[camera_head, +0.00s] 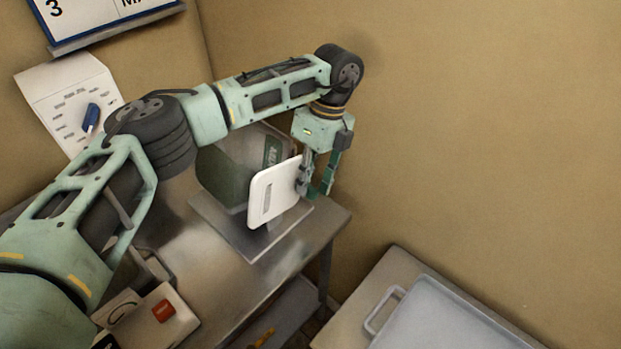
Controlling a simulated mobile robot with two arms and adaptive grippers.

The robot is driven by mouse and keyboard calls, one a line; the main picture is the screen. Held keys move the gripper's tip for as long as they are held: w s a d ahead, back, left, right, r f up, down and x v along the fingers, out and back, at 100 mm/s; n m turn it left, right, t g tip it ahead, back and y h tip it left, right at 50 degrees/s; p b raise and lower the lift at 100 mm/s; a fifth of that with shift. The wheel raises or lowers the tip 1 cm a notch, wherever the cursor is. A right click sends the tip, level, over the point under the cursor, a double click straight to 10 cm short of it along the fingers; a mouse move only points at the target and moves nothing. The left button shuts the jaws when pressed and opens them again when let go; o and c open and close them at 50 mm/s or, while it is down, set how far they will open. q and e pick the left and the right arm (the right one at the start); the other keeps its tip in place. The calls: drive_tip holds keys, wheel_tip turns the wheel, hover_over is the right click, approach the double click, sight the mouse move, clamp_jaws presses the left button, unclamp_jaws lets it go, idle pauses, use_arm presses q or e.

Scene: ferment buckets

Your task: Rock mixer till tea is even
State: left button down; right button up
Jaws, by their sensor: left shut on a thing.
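The mixer (223,172) is a dark grey-green tub with a green label on its side. It stands on a flat metal plate on the steel table, partly hidden behind my left arm. A white rounded panel (273,193) with a grey slot stands upright at its front right. My left gripper (316,190) points down at the mixer's right side, against the panel's right edge. It is shut on part of the mixer; exactly which part is hard to see. The tea inside is hidden. My right gripper is out of view.
The steel table (185,240) has bare room left of the plate. A white box with a red button (163,310) sits at its near edge. A metal tray with a handle (440,315) lies on another surface at lower right. Walls close in behind and right.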

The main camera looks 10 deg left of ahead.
use_arm(q)
drive_tip(key=shift+s+a, duration=0.1)
drive_tip(key=shift+a+r+t+h+b, duration=0.1)
drive_tip(key=shift+r+t+h+b, duration=0.1)
drive_tip(key=shift+t+h+b, duration=0.3)
drive_tip(key=t+b, duration=0.1)
drive_tip(key=b, duration=0.2)
drive_tip(key=r+t+h+b, duration=0.1)
drive_tip(key=b, duration=0.2)
drive_tip(key=s+t+h+b, duration=0.1)
drive_tip(key=t+b, duration=0.1)
drive_tip(key=b, duration=0.1)
drive_tip(key=shift+s+a+r+b, duration=0.1)
drive_tip(key=shift+a+r+b, duration=0.2)
drive_tip(key=shift+s+r+h+b, duration=0.15)
drive_tip(key=shift+r+h+b, duration=0.2)
drive_tip(key=shift+b, duration=0.45)
drive_tip(key=shift+t, duration=0.3)
drive_tip(key=c, duration=1.9)
unclamp_jaws()
drive_tip(key=shift+o, duration=1.4)
drive_tip(key=shift+s+a+r, duration=0.1)
drive_tip(key=shift+r, duration=0.15)
